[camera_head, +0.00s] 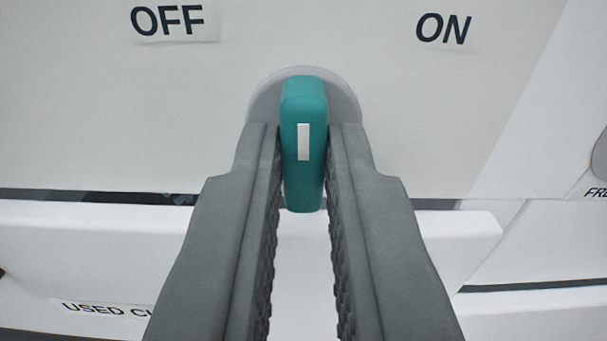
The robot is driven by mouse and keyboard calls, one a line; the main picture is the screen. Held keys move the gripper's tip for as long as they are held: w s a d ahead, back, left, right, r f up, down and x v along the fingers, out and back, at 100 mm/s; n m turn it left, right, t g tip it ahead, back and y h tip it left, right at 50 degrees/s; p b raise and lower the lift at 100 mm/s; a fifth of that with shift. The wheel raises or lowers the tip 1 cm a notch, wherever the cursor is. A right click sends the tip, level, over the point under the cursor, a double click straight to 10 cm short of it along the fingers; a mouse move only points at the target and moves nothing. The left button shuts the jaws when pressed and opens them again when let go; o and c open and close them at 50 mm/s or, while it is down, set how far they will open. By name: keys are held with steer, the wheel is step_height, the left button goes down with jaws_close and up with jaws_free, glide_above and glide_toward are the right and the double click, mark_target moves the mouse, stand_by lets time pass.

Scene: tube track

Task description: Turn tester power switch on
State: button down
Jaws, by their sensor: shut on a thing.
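The power switch (304,105) is a teal lever knob with a white mark on its face, set on a pale round base (345,97) on a white panel. It stands about upright, between the OFF label (168,21) at upper left and the ON label (444,29) at upper right. My gripper (304,150) is shut on the knob, with one grey finger on each side of it. The fingers hide the lower parts of the round base.
Below the panel is a white ledge (130,245) with a partly hidden label starting "USED" (107,309). A grey rounded part (600,157) shows at the right edge above a cut-off label. The panel around the knob is clear.

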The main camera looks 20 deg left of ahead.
steer(key=m, duration=0.4)
steer(key=shift+m, duration=2.5)
steer(key=c, duration=1.5)
jaws_free()
steer(key=shift+o, duration=0.2)
steer(key=v, duration=1.7)
steer(key=shift+s, duration=0.15)
steer(key=shift+r, duration=0.1)
